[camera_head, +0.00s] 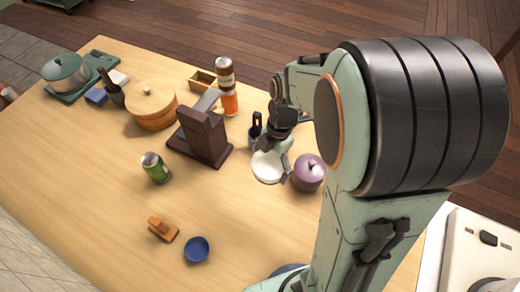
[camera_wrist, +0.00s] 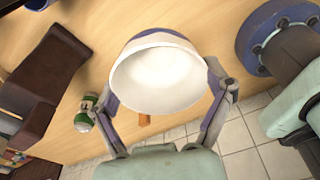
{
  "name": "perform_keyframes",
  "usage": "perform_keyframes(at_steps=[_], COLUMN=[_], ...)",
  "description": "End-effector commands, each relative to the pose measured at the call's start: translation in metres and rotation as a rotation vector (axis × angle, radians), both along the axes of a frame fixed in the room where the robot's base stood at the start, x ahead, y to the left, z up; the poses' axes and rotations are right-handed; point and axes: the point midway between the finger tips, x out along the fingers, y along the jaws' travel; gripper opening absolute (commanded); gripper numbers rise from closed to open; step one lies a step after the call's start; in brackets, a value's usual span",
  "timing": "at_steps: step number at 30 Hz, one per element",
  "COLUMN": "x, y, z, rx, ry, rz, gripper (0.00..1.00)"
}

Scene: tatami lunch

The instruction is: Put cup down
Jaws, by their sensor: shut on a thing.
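A white cup (camera_wrist: 160,78) sits between the two fingers of my gripper (camera_wrist: 166,92) in the wrist view, its open mouth facing the camera. The fingers press on its two sides, and the inside looks empty. In the head view my gripper (camera_head: 276,145) is over the right part of the table, with a white round shape (camera_head: 267,167) just below it. That shape is partly covered, and I cannot tell whether it is the cup or a dish. The cup's underside is hidden, so I cannot tell if it touches the table.
A purple lidded pot (camera_head: 308,173) stands close right of my gripper. A blue bowl (camera_head: 197,249) and wooden object (camera_head: 162,229) lie nearer the front. The table between them is clear.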

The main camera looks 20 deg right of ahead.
Motion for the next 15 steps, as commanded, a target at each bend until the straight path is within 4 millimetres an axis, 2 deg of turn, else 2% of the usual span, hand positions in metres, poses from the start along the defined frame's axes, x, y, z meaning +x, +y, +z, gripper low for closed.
perform_keyframes(at_steps=[6, 15], x=[-0.001, -0.001], y=[-0.001, -0.002], z=[-0.038, -0.081], rx=[0.0, -0.001], ry=[0.006, 0.007], rz=[-0.005, -0.006], gripper=[0.42, 0.42])
